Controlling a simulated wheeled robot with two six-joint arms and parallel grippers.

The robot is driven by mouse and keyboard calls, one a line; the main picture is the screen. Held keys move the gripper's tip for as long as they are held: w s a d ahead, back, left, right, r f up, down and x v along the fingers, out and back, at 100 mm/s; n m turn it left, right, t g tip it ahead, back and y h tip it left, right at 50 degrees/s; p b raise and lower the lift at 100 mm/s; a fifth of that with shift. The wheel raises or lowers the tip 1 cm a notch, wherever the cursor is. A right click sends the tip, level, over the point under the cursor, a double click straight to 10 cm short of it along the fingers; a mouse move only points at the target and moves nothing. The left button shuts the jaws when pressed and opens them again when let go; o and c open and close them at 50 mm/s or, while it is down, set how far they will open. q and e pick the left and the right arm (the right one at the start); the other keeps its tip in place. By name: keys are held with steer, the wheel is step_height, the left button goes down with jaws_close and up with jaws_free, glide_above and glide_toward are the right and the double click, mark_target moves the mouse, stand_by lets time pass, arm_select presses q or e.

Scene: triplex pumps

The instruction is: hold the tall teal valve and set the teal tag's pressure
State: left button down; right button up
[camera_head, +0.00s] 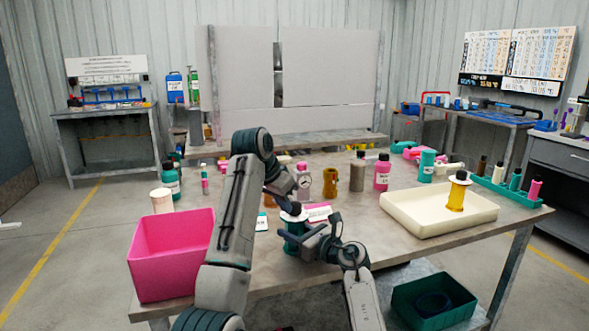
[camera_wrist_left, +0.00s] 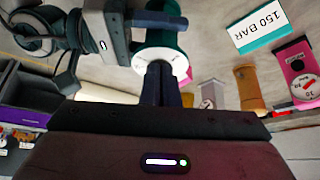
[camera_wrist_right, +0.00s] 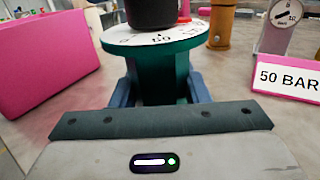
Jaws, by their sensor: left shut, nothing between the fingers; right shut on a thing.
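The tall teal valve (camera_head: 293,238) stands upright near the table's front, with a white numbered dial on top. My right gripper (camera_head: 312,243) is shut around its teal body (camera_wrist_right: 160,78), one finger on each side. My left gripper (camera_head: 289,205) is above the dial (camera_wrist_left: 142,62), shut and empty, its dark fingers (camera_wrist_left: 160,82) pointing at the dial's middle. I cannot tell whether they touch it. A red mark shows at the dial's edge.
A pink tag (camera_wrist_right: 288,77) reading 50 BAR stands close by. A pink bin (camera_head: 170,258) is at the left. A cream tray (camera_head: 420,222) with a yellow valve (camera_head: 457,193) is at the right. Several valves and bottles stand behind, including an amber valve (camera_head: 330,184).

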arm_select(q)
steer(key=shift+s, duration=0.1)
steer(key=shift+s+a+r, duration=0.1)
steer(key=shift+s+a, duration=0.05)
steer(key=shift+a, duration=0.05)
step_height(320, 180, up, 6)
steer(key=shift+f, duration=0.1)
stand_by(0.3)
arm_select(e)
steer(key=o, duration=1.3)
steer(key=shift+s+d, duration=0.1)
